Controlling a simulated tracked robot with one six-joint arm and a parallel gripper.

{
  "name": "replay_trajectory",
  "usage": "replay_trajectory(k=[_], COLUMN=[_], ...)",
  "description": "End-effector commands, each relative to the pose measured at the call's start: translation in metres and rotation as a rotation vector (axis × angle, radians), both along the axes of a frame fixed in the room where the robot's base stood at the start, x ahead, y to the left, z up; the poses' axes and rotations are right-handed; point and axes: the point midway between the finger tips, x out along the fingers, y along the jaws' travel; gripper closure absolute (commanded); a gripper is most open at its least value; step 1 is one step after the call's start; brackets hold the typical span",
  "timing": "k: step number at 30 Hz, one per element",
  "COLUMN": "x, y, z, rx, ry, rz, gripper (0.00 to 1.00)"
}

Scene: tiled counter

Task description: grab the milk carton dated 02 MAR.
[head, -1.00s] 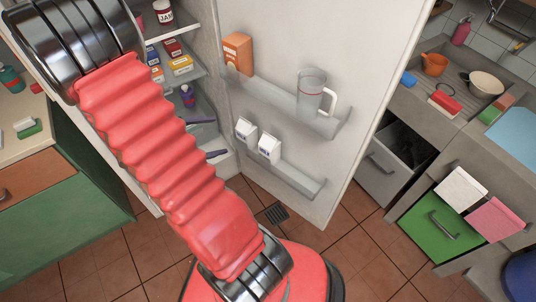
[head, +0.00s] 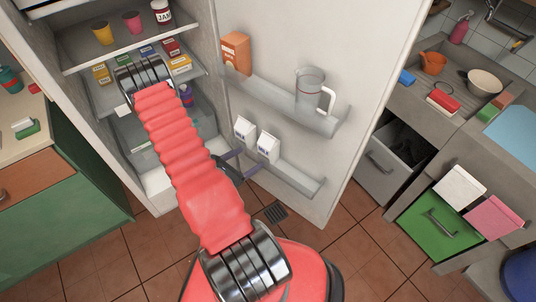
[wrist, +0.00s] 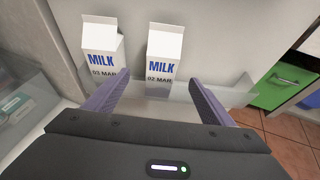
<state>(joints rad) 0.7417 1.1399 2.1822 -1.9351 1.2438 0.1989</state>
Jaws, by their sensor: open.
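Two white milk cartons with gabled tops and blue MILK lettering stand upright on the lower door shelf of the open fridge. In the wrist view, the right carton (wrist: 164,50) appears to read 02 MAR. The left carton (wrist: 100,42) appears to read 03 MAR, its lower right partly covered by a finger. In the head view they are the right carton (head: 268,147) and the left carton (head: 243,129). My gripper (wrist: 158,84) is open and empty, its purple fingers pointing at the cartons. The right carton lies ahead between the fingers. In the head view, my gripper (head: 242,162) is just below the cartons.
The door shelf (head: 305,183) has a raised front lip and is free right of the cartons. Above it, an upper door shelf holds an orange carton (head: 236,53) and a clear jug (head: 311,90). Fridge shelves with jars and boxes stand left of the door.

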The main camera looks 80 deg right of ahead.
Motion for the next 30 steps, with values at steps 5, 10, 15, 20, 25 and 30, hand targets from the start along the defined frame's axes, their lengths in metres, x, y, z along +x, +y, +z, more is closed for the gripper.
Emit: replay_trajectory(k=[5, 10, 15, 20, 25, 30], x=[-0.004, -0.004, -0.005, -0.010, -0.018, -0.027], y=[0.001, 0.001, -0.001, -0.011, -0.028, -0.046], z=[-0.011, -0.011, -0.011, -0.016, -0.024, -0.032], rx=[0.013, 0.013, 0.013, 0.013, 0.013, 0.013], ry=[0.012, 0.012, 0.011, 0.011, 0.012, 0.011], rz=[0.017, 0.016, 0.015, 0.014, 0.013, 0.013], gripper=[0.23, 0.23, 0.23, 0.23, 0.23, 0.23])
